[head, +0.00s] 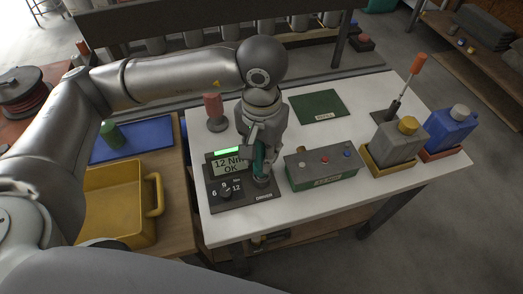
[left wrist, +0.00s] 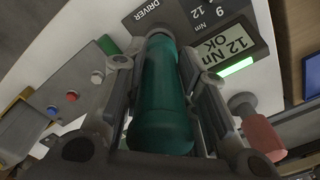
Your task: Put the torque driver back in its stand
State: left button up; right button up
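The torque driver has a teal green handle. In the head view it shows as a thin upright strip (head: 259,157), partly covered by my left gripper (head: 263,160). In the left wrist view its handle (left wrist: 163,100) lies between the two fingers of the left gripper (left wrist: 160,72), which press close on both sides. The driver's lower end points down at the grey round socket (head: 262,181) of the dark stand (head: 242,199); how deep it sits is hidden. The stand's display (head: 231,165) reads "12 Nm OK" under a lit green bar. My right gripper is not in view.
A green box with buttons (head: 321,170) stands close right of the stand. A red-topped grey piece (head: 213,108) stands behind it. Grey (head: 397,142) and blue (head: 449,130) jerrycans and an orange-handled tool (head: 417,65) are at right. A yellow bin (head: 117,207) is at left.

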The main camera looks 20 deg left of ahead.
pick_arm(q)
jog(key=o, duration=0.5)
notch_tip(320, 180, up, 12)
jog(key=shift+r, duration=0.1)
dwell(0.4)
dwell(0.4)
